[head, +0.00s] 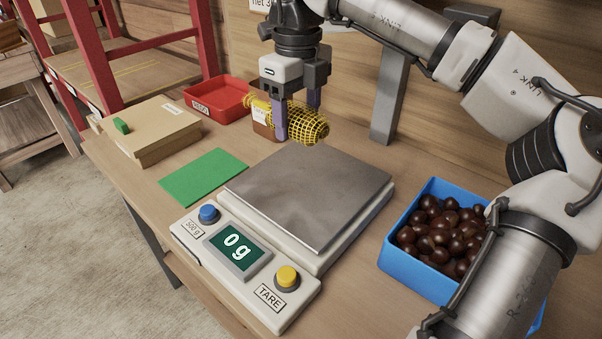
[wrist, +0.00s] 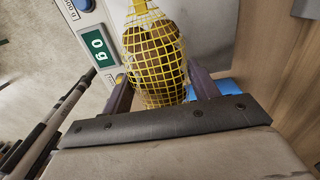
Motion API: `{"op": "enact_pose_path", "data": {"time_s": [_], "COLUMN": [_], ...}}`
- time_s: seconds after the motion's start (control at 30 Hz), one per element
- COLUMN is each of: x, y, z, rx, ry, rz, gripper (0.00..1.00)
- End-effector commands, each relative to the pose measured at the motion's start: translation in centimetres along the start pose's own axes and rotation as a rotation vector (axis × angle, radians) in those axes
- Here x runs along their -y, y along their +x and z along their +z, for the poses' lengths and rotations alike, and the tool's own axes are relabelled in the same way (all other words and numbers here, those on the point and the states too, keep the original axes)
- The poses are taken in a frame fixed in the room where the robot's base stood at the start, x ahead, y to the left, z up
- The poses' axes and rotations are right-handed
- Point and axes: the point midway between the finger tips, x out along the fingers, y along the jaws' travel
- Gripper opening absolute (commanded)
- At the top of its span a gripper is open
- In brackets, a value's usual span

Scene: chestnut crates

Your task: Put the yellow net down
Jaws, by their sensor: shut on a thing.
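The yellow net (head: 310,129) is a mesh bag with brown contents, lying roughly sideways in my gripper (head: 297,122). My gripper points down and is shut on the net, one finger on each side. In the head view it is at the far edge of the scale's plate, apparently above the table; the exact height is unclear. In the wrist view the net (wrist: 156,62) fills the space between the fingers (wrist: 160,88), and brown chestnuts show through the mesh. The scale (head: 310,190) has a bare metal plate and its display reads 0 g.
A green mat (head: 203,176) lies left of the scale. A lidded box (head: 160,140) and a red tray (head: 212,100) labelled REDO stand behind it. A brown labelled item (head: 262,116) is partly hidden behind my gripper. A blue crate (head: 405,268) of chestnuts stands at right.

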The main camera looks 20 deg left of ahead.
Motion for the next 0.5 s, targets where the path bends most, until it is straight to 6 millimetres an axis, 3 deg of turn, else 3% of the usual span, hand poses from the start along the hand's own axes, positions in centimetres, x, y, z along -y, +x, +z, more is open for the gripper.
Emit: {"op": "enact_pose_path", "data": {"time_s": [0.23, 0.5], "x": [0.0, 0.0], "y": [6.3, 9.0], "z": [0.0, 0.0], "rx": [0.0, 0.002], "ry": [0.0, 0.0], "rz": [0.002, 0.0], "gripper": [0.27, 0.27]}}
